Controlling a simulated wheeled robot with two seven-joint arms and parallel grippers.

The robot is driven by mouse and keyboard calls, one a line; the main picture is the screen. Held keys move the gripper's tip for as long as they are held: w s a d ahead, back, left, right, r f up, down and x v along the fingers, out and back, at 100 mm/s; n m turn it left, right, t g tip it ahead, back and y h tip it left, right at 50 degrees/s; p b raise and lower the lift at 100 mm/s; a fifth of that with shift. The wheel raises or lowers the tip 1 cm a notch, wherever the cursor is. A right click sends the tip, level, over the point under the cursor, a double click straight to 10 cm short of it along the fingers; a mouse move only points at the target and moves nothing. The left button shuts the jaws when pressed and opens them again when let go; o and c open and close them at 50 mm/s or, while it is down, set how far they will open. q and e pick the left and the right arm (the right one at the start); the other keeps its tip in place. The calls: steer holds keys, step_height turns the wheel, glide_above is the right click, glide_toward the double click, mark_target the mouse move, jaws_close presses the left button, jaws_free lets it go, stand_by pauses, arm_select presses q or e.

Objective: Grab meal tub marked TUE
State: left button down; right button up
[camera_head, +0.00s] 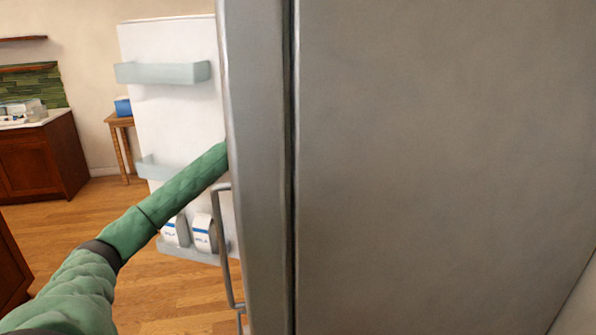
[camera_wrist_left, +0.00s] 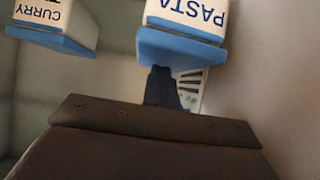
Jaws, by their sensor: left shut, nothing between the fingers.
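In the left wrist view two white tubs with blue lower ends in the picture stand close to the gripper. One tub reads PASTA (camera_wrist_left: 183,32) and the other reads CURRY (camera_wrist_left: 52,25). Further lettering is cut off at the top edge, and I cannot read TUE on either. My left gripper (camera_wrist_left: 161,75) is shut and empty, its tips just below the PASTA tub in the picture; I cannot tell if they touch it. In the head view the left arm goes behind the fridge edge, which hides its gripper. My right gripper is not in view.
A grey fridge front (camera_head: 440,160) fills the right of the head view. An open white door (camera_head: 170,110) with shelves stands behind the arm, with milk cartons (camera_head: 203,234) low on it. A metal handle (camera_head: 223,250) sticks out. A pale wall (camera_wrist_left: 275,70) is close right in the wrist view.

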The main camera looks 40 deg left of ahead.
arm_select(q)
steer(key=shift+w+a, duration=0.1)
steer(key=shift+a, duration=0.05)
steer(key=shift+r, duration=0.15)
